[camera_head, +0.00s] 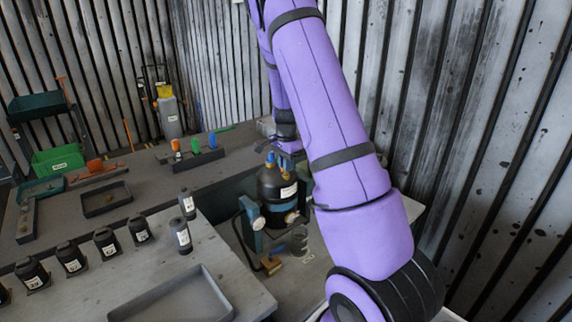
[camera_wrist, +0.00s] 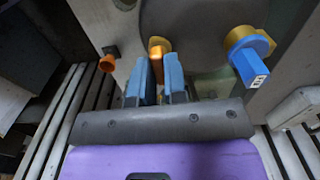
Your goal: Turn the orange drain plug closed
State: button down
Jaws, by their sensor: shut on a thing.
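In the wrist view, the orange drain plug (camera_wrist: 157,46), on a yellow collar, shows between the tips of my gripper (camera_wrist: 158,62). The two blue fingers stand close on either side of it and are shut on it. The fingers hide its lower part, and I cannot tell how far it is turned. The plug sits on a dark rounded body (camera_wrist: 195,25). In the head view, my gripper (camera_head: 288,150) is at the top of the black vessel (camera_head: 280,188), and the plug cannot be made out there.
A blue handle on a yellow collar (camera_wrist: 250,65) stands right of the fingers; a smaller orange knob (camera_wrist: 107,63) is on the left. A gauge (camera_head: 258,223) is beside the vessel. Several black bottles (camera_head: 107,241) and an empty grey tray (camera_head: 180,300) occupy the near bench.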

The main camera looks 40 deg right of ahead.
dwell(0.5)
jog(key=c, duration=1.2)
grip_release()
jog(key=shift+o, duration=0.2)
notch_tip(320, 180, up, 11)
jog(key=s+a+r+n+t+y, duration=0.1)
jog(key=s+a+r+n, duration=0.35)
jog(key=a+r, duration=0.3)
jog(key=s+a+r+n+t, duration=0.2)
jog(key=s+a+r+n, duration=0.3)
jog(key=a, duration=0.4)
jog(key=s+a+r+n+t, duration=0.1)
jog(key=s+a+n, duration=0.3)
jog(key=s, duration=0.5)
jog(key=s+a+r+n+t+h, duration=0.1)
jog(key=s+a+r+n, duration=0.1)
jog(key=s+a+n, duration=0.2)
jog(key=s+a, duration=0.3)
jog(key=s, duration=0.2)
jog(key=shift+s+r+n, duration=0.15)
jog(key=shift+s+n, duration=0.2)
